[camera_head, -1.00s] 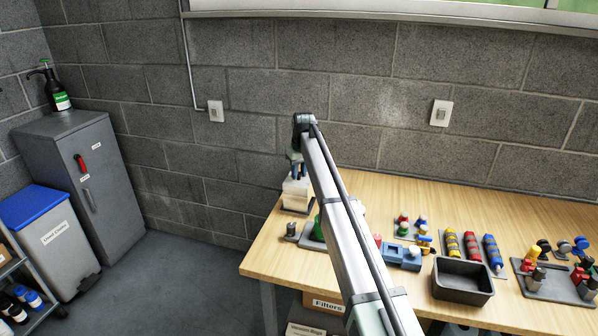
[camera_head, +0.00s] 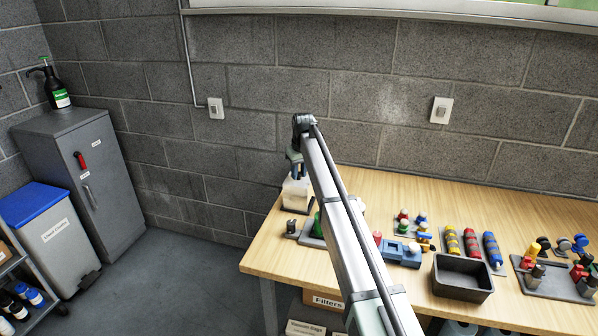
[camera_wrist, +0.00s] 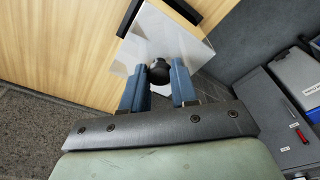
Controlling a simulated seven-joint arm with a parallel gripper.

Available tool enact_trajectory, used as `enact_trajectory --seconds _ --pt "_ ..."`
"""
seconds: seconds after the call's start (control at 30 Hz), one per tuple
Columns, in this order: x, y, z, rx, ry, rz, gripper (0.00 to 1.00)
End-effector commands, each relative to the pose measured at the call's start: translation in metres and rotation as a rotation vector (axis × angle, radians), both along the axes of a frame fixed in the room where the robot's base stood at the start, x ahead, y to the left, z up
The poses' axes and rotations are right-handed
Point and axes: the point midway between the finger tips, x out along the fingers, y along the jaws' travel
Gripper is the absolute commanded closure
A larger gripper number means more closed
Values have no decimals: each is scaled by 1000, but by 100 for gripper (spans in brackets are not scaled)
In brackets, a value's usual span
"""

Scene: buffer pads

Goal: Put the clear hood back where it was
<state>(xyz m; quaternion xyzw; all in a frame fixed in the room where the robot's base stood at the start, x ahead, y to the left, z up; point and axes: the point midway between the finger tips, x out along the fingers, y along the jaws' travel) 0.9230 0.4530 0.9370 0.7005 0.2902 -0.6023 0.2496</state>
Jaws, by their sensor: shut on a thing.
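The clear hood (camera_wrist: 185,43) is a pale see-through box with a round black knob (camera_wrist: 159,70) on top. In the head view the hood (camera_head: 297,191) is at the table's far left corner. My gripper (camera_head: 296,171) is above it, pointing down. In the wrist view my gripper (camera_wrist: 159,84) is shut on the knob, one blue finger on each side. A dark base (camera_wrist: 129,18) shows at the hood's far edges. I cannot tell whether the hood rests on it or is just above. My arm partly covers this area in the head view.
A green-topped item on a grey plate (camera_head: 311,240) and a small dark piece (camera_head: 291,228) stand in front of the hood. A blue fixture (camera_head: 402,254), a black bin (camera_head: 462,279) and coloured cylinders (camera_head: 471,243) lie right. The table's left edge is close to the hood.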

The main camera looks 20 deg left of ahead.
Motion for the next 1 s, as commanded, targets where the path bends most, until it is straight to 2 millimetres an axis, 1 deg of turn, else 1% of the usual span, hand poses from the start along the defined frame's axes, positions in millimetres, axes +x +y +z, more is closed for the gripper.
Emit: enact_trajectory --seconds 0.33,0.37,0.6,0.67,0.9,1.0 --pt "0 0 -4 0 0 0 100" --pt "0 0 -4 1 -1 0 70" --pt "0 0 -4 0 0 0 47" --pt "0 0 -4 0 0 0 42" --pt "0 0 -4 0 0 0 42" --pt "0 0 1 0 0 0 42"
